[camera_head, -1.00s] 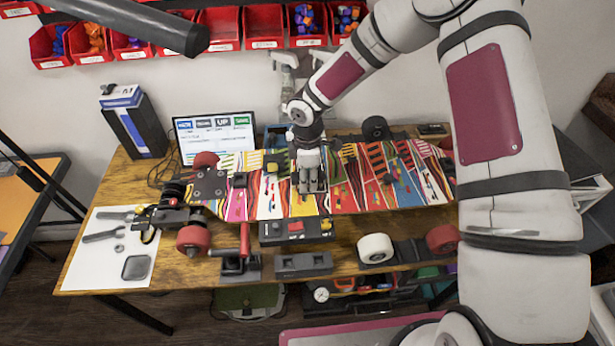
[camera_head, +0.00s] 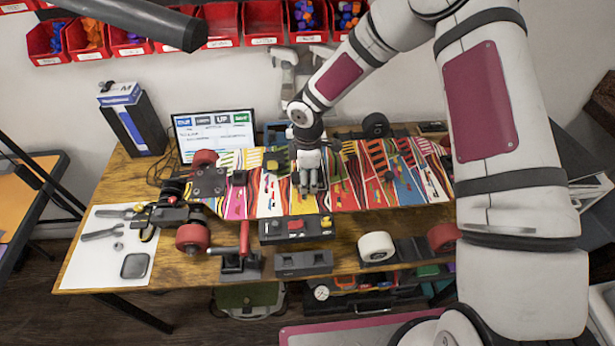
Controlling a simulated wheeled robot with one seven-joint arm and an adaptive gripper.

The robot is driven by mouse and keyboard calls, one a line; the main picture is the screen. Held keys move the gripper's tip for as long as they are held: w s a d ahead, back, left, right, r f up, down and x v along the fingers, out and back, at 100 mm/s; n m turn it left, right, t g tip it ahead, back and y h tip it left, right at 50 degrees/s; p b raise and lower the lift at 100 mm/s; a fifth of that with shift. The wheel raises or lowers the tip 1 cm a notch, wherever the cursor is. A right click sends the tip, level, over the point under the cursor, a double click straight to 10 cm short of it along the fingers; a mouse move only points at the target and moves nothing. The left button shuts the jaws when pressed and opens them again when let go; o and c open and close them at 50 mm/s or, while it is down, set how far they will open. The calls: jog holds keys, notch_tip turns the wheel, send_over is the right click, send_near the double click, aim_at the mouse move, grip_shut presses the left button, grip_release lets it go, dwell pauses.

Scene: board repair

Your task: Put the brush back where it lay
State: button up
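My gripper (camera_head: 310,188) points down over the middle of the colourful striped skateboard deck (camera_head: 345,195) on the wooden bench. Its fingertips are close to the deck surface; I cannot tell if they touch it. The fingers look near each other, but the gap is too small to read, and I see nothing clearly held. I cannot make out the brush; it may be hidden by the gripper or too small to tell. Small coloured pieces lie on the deck around the gripper.
A black control box (camera_head: 297,229), a red-handled clamp (camera_head: 243,245) and a grey block (camera_head: 303,263) line the front edge. A white wheel (camera_head: 376,247) stands right of them. A white sheet with tools (camera_head: 98,262) lies left. A laptop (camera_head: 215,135) stands behind.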

jog(key=shift+s, duration=0.1)
notch_tip(320, 180, up, 15)
jog(key=b, duration=0.2)
jog(key=s+d+r+m+t+h, duration=0.1)
jog(key=s+d+r+m, duration=0.35)
jog(key=r, duration=0.35)
jog(key=s+d+r+m+t+h, duration=0.1)
jog(key=s+d+r+m, duration=0.4)
jog(key=r, duration=0.3)
jog(key=s+d+r+m+t, duration=0.1)
jog(key=s+r+m, duration=0.1)
jog(key=s, duration=0.3)
jog(key=s+d+r+m+t+y, duration=0.1)
jog(key=s+d+r+m, duration=0.1)
jog(key=s, duration=0.3)
jog(key=s+d+r+m+t+y, duration=0.1)
jog(key=s+r+m, duration=0.1)
jog(key=s+m, duration=0.2)
jog(key=shift+s+d+r+t, duration=0.15)
jog(key=shift+s+r+t, duration=0.15)
jog(key=shift+s, duration=0.4)
